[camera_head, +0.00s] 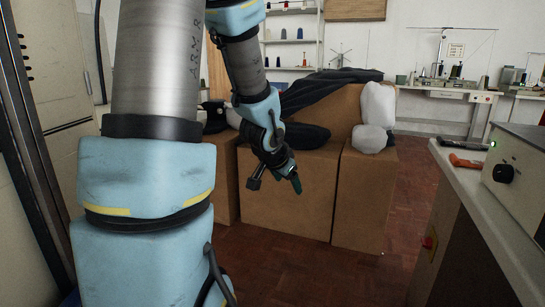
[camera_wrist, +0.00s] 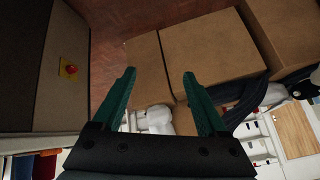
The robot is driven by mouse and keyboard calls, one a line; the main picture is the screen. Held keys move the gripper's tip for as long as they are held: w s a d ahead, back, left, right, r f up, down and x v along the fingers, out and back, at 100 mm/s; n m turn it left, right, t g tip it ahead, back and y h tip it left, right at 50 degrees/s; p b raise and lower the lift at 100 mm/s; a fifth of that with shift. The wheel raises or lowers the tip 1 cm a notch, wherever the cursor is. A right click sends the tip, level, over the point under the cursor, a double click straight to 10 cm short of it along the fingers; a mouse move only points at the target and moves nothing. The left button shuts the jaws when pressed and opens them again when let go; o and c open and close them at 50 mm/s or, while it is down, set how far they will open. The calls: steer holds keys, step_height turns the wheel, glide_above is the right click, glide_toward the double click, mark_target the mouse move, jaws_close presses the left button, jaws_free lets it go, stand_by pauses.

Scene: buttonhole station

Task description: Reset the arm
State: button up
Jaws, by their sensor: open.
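My gripper (camera_head: 276,184) hangs at the end of my blue and grey arm in the head view, in front of the cardboard boxes (camera_head: 288,196). In the wrist view my gripper (camera_wrist: 160,75) shows two green fingers spread apart with nothing between them. The boxes also show beyond the fingers in the wrist view (camera_wrist: 205,50). My arm takes up much of the left half of the head view and hides part of the room behind it.
Dark cloth (camera_head: 325,90) and white bundles (camera_head: 377,104) lie on the boxes. At right, a worktop (camera_head: 470,190) holds an orange-handled tool (camera_head: 466,161) and a grey machine (camera_head: 518,165). Red floor (camera_head: 400,215) is clear between boxes and worktop. Sewing tables (camera_head: 445,94) stand behind.

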steer(key=s+a+f+n+g+y, duration=0.1)
steer(key=s+a+n+g+y, duration=0.15)
steer(key=s+a+n, duration=0.4)
steer(key=s+a+f+n+g+y, duration=0.15)
steer(key=s+a+g, duration=0.25)
steer(key=s, duration=0.5)
step_height(320, 180, up, 25)
steer(key=h+p, duration=0.1)
steer(key=p, duration=2.4)
steer(key=shift+w+f+t, duration=0.15)
steer(key=shift+f+t, duration=0.05)
steer(key=shift+t, duration=0.15)
